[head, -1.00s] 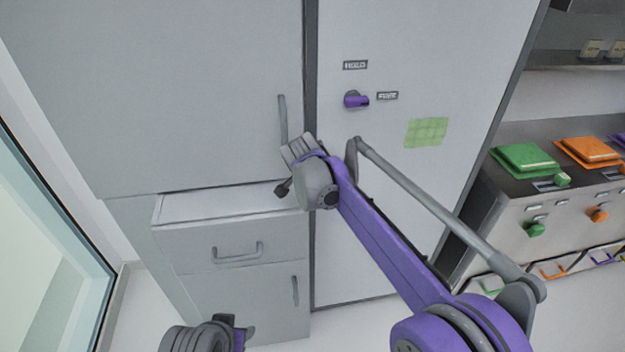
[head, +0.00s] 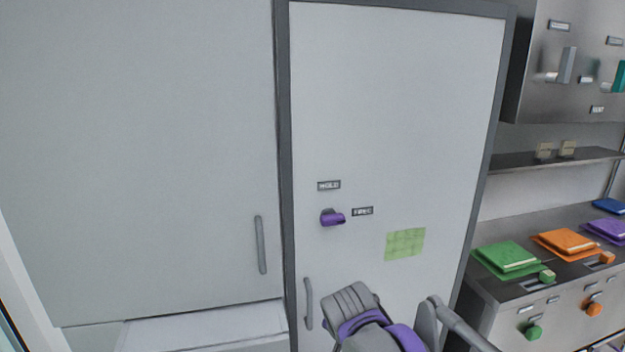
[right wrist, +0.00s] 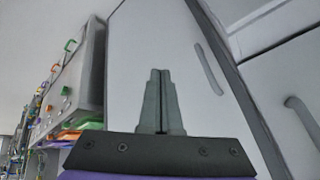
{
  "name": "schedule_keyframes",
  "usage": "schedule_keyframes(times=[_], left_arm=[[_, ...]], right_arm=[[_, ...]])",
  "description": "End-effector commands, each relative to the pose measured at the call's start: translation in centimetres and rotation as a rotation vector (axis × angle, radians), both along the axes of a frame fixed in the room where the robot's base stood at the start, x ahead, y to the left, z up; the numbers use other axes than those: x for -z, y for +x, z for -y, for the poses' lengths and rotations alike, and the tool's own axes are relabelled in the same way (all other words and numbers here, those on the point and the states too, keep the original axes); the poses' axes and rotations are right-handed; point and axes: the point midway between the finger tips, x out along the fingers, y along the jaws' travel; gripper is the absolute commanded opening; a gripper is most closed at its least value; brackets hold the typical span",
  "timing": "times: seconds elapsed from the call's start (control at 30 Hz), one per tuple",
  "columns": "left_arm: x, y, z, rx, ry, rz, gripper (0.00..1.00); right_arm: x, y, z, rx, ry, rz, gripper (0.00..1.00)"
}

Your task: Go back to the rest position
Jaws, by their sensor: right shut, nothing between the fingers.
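My right gripper (right wrist: 160,100) shows in the right wrist view with its two grey fingers pressed together and nothing between them. It points up in that picture, in front of a pale door panel (right wrist: 150,40). In the head view, the grey and purple wrist of my right arm is at the bottom middle, in front of the white door (head: 400,120); the fingertips cannot be made out there. My left gripper and arm are in neither view now.
A grey cabinet (head: 140,170) with a vertical handle (head: 261,245) stands left of the white door. The door has a purple knob (head: 332,218) and a green note (head: 405,244). A metal counter with green (head: 507,258) and orange (head: 566,243) pads is at the right.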

Motion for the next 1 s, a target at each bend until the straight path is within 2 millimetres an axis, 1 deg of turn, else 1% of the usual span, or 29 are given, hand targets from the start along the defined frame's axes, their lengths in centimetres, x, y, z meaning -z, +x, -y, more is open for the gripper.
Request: schedule_keyframes(times=[0.03,0.07,0.1,0.17,0.2,0.27,0.3,0.4,0.43,0.53,0.63,1.0], left_arm=[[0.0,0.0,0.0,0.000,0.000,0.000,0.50],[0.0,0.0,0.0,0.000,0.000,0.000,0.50],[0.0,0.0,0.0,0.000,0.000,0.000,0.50],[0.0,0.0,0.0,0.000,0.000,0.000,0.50],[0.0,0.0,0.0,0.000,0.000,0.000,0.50],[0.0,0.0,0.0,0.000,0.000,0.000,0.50],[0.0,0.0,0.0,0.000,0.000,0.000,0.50],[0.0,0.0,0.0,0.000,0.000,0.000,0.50],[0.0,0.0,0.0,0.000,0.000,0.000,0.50],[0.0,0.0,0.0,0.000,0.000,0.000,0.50],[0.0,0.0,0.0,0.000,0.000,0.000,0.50],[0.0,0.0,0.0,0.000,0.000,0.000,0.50]], right_arm=[[0.9,-2.6,2.3,-0.039,-0.023,-0.013,0.00],[1.4,-4.0,3.3,-0.068,-0.038,-0.021,0.00],[2.3,-5.9,4.6,-0.110,-0.057,-0.030,0.00],[3.7,-8.8,6.3,-0.172,-0.086,-0.040,0.00],[4.7,-10.7,7.3,-0.212,-0.103,-0.047,0.00],[6.3,-13.5,8.6,-0.271,-0.129,-0.053,0.00],[7.4,-15.2,9.2,-0.309,-0.144,-0.056,0.00],[9.9,-18.7,10.4,-0.391,-0.180,-0.060,0.00],[10.5,-19.5,10.6,-0.410,-0.188,-0.060,0.00],[12.1,-21.5,11.0,-0.460,-0.210,-0.060,0.00],[12.9,-22.4,11.2,-0.487,-0.222,-0.058,0.00],[13.0,-22.5,11.2,-0.495,-0.226,-0.058,0.00]])
